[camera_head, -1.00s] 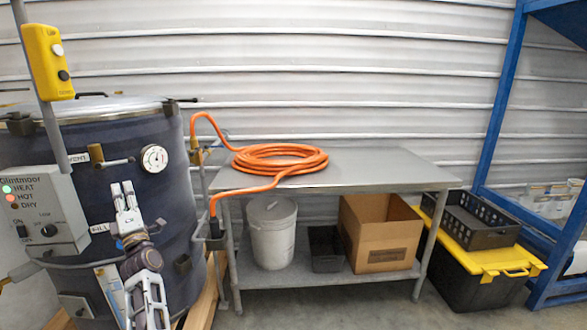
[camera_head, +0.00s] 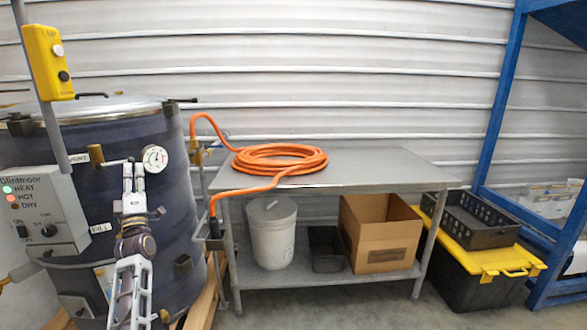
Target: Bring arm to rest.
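My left gripper (camera_head: 133,166) points up in front of the dark blue tank (camera_head: 175,215), near its upper right part. Its two fingers stand side by side with little room between them; I cannot tell whether they are open or shut. The fingertips are close to the brass-handled vent valve (camera_head: 97,155) and below left of the round dial gauge (camera_head: 155,158). I cannot tell whether they touch the valve's pipe. Nothing shows clearly in the fingers. My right gripper is not in view.
A control box (camera_head: 42,215) with lit green and red lamps is on the tank's left. A yellow pendant (camera_head: 48,62) hangs above. A steel table (camera_head: 385,168) holds a coiled orange hose (camera_head: 280,160). A black tote with a yellow lid (camera_head: 485,262) stands right.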

